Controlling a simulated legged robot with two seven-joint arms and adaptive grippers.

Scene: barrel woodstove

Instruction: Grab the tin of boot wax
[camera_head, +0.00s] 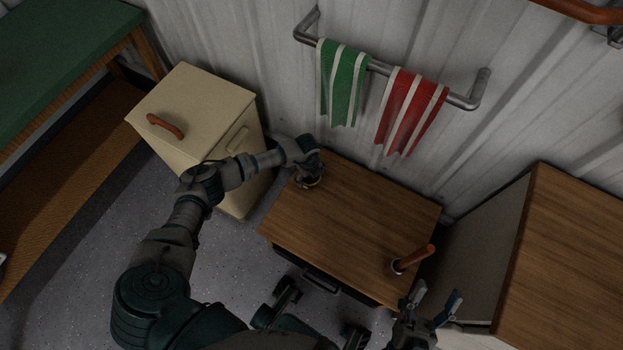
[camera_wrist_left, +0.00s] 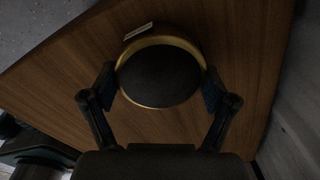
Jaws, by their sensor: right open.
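The tin of boot wax is a round dark tin with a gold rim (camera_wrist_left: 160,77) in the left wrist view, standing on the wooden tabletop. In the head view only a bit of its gold edge (camera_head: 313,183) shows under my left gripper (camera_head: 309,178). In the left wrist view my left gripper (camera_wrist_left: 159,83) has one finger on each side of the tin, very close to its rim. I cannot tell whether the pads press on it. My right gripper (camera_head: 434,299) is open and empty at the table's front right corner.
The wooden table (camera_head: 350,215) is mostly clear. A cream cabinet (camera_head: 205,105) is at left, a wooden-topped cabinet (camera_head: 575,260) at right. A green towel (camera_head: 342,85) and a red towel (camera_head: 411,108) hang behind.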

